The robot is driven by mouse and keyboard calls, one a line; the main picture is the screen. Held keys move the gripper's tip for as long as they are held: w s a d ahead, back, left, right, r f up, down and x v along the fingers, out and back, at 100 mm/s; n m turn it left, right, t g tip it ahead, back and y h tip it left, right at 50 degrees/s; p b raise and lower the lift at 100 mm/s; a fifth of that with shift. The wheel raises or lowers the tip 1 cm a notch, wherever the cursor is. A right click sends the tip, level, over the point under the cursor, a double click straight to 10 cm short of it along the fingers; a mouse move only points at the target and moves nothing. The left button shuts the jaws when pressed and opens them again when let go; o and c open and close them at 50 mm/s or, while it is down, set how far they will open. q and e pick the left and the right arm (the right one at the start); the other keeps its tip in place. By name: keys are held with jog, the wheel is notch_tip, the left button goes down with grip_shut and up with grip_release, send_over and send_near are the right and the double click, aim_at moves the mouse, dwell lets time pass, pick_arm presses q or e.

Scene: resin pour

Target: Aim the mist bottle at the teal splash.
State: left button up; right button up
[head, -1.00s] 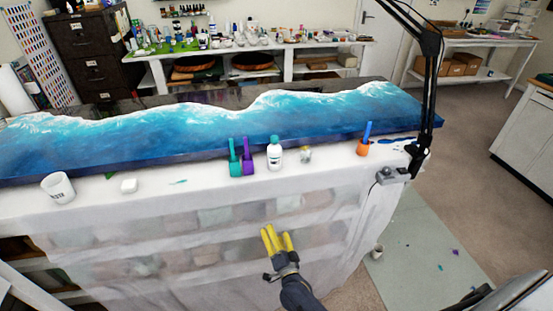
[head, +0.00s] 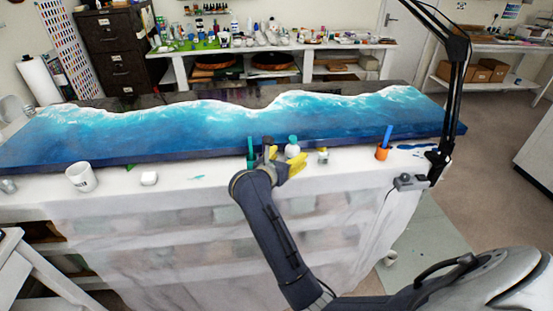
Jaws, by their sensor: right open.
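A white bottle with a teal cap (head: 292,149), likely the mist bottle, stands upright on the white-covered table edge in front of the blue slab. My right gripper (head: 284,157) is open, its yellow fingers beside and in front of the bottle. The lower bottle is hidden, and I cannot tell whether the fingers touch it. A small teal splash (head: 196,177) lies flat on the white cover, left of the gripper. My left gripper is out of view.
A teal holder (head: 251,158) stands just left of the gripper. A small jar (head: 323,156) and an orange cup (head: 383,152) stand to the right. A white mug (head: 81,178) and a white block (head: 149,178) are at left. A black lamp arm (head: 455,95) rises at right.

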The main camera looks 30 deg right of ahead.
aim_at(290, 152)
jog(key=shift+w+a+f+y, duration=0.15)
jog(key=shift+w+a+y, duration=0.25)
jog(key=shift+x, duration=3.6)
jog(key=c, duration=1.5)
